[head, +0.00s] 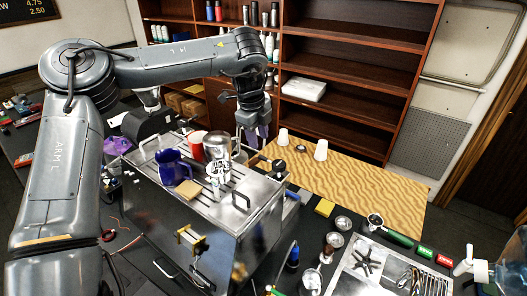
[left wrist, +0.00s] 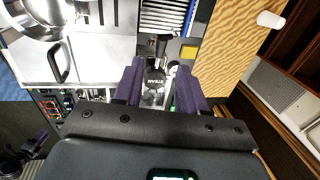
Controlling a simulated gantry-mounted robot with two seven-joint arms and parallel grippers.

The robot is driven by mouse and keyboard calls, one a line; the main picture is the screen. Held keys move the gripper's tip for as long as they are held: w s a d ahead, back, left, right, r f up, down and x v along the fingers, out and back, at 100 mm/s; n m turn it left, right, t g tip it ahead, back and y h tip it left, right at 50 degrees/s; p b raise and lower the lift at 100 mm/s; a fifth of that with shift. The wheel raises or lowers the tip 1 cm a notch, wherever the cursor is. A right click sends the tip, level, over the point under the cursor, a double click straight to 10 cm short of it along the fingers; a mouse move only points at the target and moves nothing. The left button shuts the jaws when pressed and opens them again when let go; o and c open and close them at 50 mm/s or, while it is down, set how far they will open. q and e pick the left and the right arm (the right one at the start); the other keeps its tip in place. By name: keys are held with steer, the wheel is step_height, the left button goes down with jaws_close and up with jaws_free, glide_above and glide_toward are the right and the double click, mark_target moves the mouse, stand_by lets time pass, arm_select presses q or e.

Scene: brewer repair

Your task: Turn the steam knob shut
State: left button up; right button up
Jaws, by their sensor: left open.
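In the left wrist view the steam knob (left wrist: 154,78) is a dark round cap with the word STEAM on it. It lies between the two purple fingers of my left gripper (left wrist: 158,84), which are open with a gap around it; I cannot tell whether either finger touches it. In the head view my left gripper (head: 255,135) hangs with its fingers pointing down over the back right part of the steel brewer (head: 228,198). A dark round knob at the brewer's right end may be the same knob.
A blue pitcher (head: 172,168), a red cup (head: 196,146) and a steel jug (head: 217,146) stand on the brewer. A portafilter (head: 376,221) and a yellow sponge (head: 324,208) lie to the right.

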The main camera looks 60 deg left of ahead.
mark_target(262, 157)
arm_select(q)
steer(key=f, duration=0.2)
steer(key=w+f, duration=0.1)
steer(key=f, duration=0.1)
steer(key=f+p, duration=0.1)
steer(key=f, duration=0.2)
steer(key=shift+w+a, duration=0.2)
steer(key=shift+a, duration=0.05)
steer(key=shift+c, duration=0.2)
jaws_close()
